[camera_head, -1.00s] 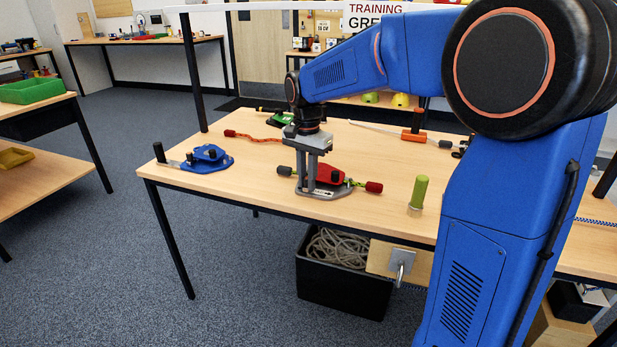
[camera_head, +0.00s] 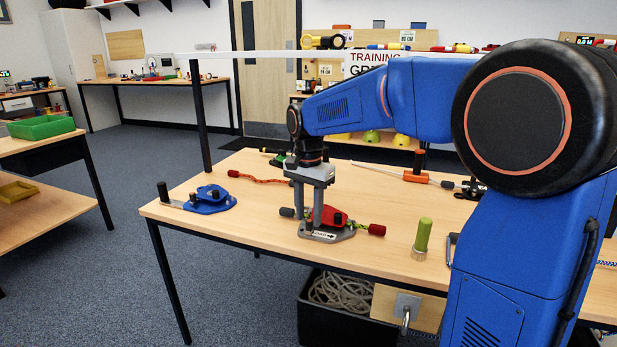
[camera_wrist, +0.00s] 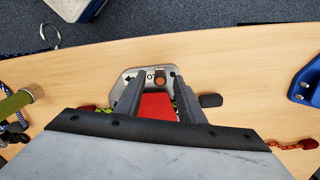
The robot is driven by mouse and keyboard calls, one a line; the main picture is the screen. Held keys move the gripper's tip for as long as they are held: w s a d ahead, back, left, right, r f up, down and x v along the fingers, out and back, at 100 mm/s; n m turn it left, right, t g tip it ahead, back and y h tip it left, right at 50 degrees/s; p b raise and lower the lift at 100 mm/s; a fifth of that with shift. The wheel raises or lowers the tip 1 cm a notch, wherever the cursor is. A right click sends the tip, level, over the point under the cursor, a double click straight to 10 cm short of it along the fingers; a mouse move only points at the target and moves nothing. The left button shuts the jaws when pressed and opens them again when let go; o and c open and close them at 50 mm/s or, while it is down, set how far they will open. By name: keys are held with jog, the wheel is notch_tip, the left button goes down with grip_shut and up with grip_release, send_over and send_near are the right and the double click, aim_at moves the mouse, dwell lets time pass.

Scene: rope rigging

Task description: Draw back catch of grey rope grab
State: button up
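The grey rope grab (camera_head: 325,232) lies on the wooden table, a grey plate with a red body (camera_head: 337,216) and an arrow label. A dark knob (camera_wrist: 210,100) sticks out to the right there, outside the right finger. My gripper (camera_head: 308,217) points down over the grab, its fingers apart. In the wrist view my gripper (camera_wrist: 155,84) has one finger on each side of the red part. Contact with the catch cannot be made out.
A blue device (camera_head: 208,199) sits on the table to the left. A green-handled tool (camera_head: 423,236) stands to the right near the front edge. A red rope (camera_head: 260,179) and an orange-handled tool (camera_head: 415,177) lie farther back. A black crate of rope (camera_head: 340,291) is below the table.

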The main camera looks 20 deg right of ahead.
aim_at(309, 222)
notch_tip(309, 222, up, 14)
dwell(0.4)
jog(key=shift+s+r, duration=0.1)
jog(key=s+d+f+n+t, duration=0.1)
jog(key=s+d+f+n, duration=0.1)
jog(key=s+f, duration=0.4)
jog(key=s+d+f+n+t, duration=0.2)
jog(key=s+f, duration=0.5)
jog(key=s, duration=0.7)
jog(key=s+d+f+n+t, duration=0.1)
jog(key=s+d+f+n, duration=0.3)
jog(key=s, duration=0.6)
notch_tip(309, 222, down, 2)
jog(key=shift+s+d+f+n+t, duration=0.25)
jog(key=shift+s+n+t, duration=0.15)
jog(key=shift+n, duration=0.7)
jog(key=shift+o, duration=0.2)
